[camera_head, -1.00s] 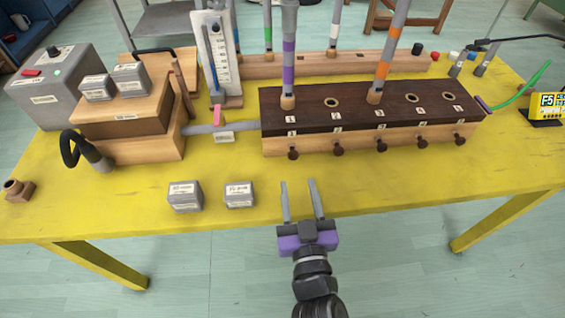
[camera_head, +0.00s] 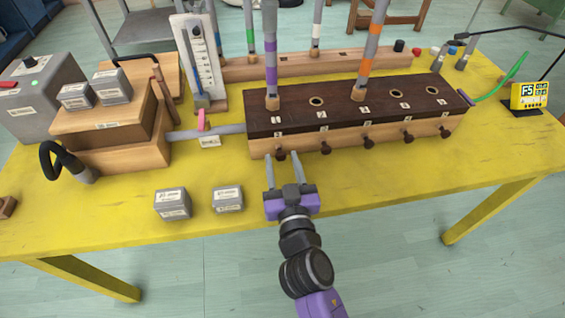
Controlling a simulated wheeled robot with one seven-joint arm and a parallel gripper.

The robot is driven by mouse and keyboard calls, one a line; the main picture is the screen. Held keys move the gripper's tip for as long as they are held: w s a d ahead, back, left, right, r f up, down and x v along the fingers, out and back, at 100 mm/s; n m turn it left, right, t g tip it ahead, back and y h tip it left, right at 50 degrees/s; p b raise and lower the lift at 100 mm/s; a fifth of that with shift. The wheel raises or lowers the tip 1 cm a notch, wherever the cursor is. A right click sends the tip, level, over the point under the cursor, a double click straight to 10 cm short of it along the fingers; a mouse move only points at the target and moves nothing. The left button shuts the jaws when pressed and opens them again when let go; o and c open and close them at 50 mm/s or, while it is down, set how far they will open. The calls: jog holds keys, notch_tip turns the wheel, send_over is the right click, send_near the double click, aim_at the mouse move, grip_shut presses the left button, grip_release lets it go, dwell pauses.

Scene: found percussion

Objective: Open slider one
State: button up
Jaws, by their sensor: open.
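The wind chest (camera_head: 385,135) is a long wooden box with a dark top and a light front, lying across the yellow table. Several dark slider knobs stick out of its front, each below a number label. Slider one's knob (camera_head: 280,154) is the leftmost, at the chest's left front end. My gripper (camera_head: 284,160) is open, with its two grey fingers pointing at the chest front. The fingertips show close to knob one, one on each side of it in the picture. I cannot tell whether they touch it. Nothing is held.
Two grey weights (camera_head: 173,204) (camera_head: 228,199) stand left of my gripper near the table's front edge. A bellows box (camera_head: 115,130) with weights on top stands further left. Pipes with purple (camera_head: 271,60) and orange (camera_head: 367,62) bands rise from the chest. The table front at right is clear.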

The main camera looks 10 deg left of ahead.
jog(key=shift+c, duration=0.4)
grip_shut()
dwell(0.9)
